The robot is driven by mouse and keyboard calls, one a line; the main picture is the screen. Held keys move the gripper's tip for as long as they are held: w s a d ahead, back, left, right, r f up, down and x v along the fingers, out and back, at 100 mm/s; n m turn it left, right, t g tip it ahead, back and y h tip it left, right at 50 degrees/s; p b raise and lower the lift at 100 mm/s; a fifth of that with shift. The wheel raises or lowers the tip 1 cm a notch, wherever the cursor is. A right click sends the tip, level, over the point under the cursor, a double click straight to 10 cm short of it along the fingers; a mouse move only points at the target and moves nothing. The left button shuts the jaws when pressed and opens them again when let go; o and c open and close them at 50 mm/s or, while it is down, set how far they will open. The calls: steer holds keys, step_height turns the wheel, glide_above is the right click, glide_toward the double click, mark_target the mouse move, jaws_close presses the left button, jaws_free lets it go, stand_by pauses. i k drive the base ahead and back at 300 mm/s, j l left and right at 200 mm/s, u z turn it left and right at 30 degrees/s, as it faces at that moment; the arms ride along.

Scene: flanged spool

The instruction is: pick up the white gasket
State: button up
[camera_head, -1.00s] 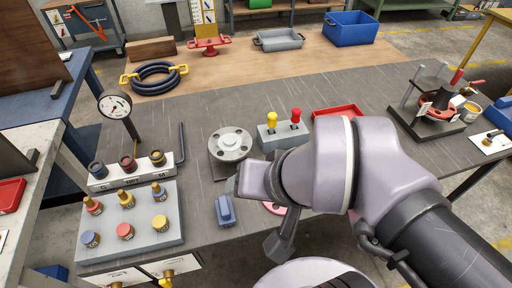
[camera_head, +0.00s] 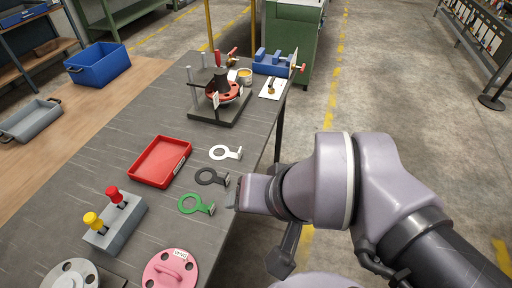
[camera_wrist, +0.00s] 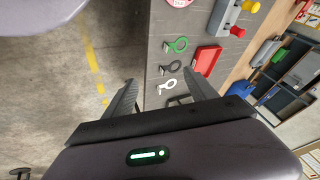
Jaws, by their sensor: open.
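The white gasket (camera_head: 224,153) is a flat ring with a tab, lying on the dark grey table to the right of the red tray. It also shows in the wrist view (camera_wrist: 168,84), between the fingers in the picture but well beyond them. A black gasket (camera_head: 209,177) and a green gasket (camera_head: 195,204) lie in a row nearer to me. My gripper (camera_wrist: 158,88) is open and empty, its two dark fingers spread. In the head view my wrist is at the table's right edge, and the fingers are mostly hidden there.
The red tray (camera_head: 160,161) lies left of the gaskets. A fixture with posts and a red flange (camera_head: 222,95) stands beyond them. A grey block with red and yellow knobs (camera_head: 115,222) and a pink round cover (camera_head: 170,269) are nearer. Open floor lies right of the table.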

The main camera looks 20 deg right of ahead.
mark_target(228, 154)
steer(key=i+l, duration=0.7)
steer(key=i, duration=0.15)
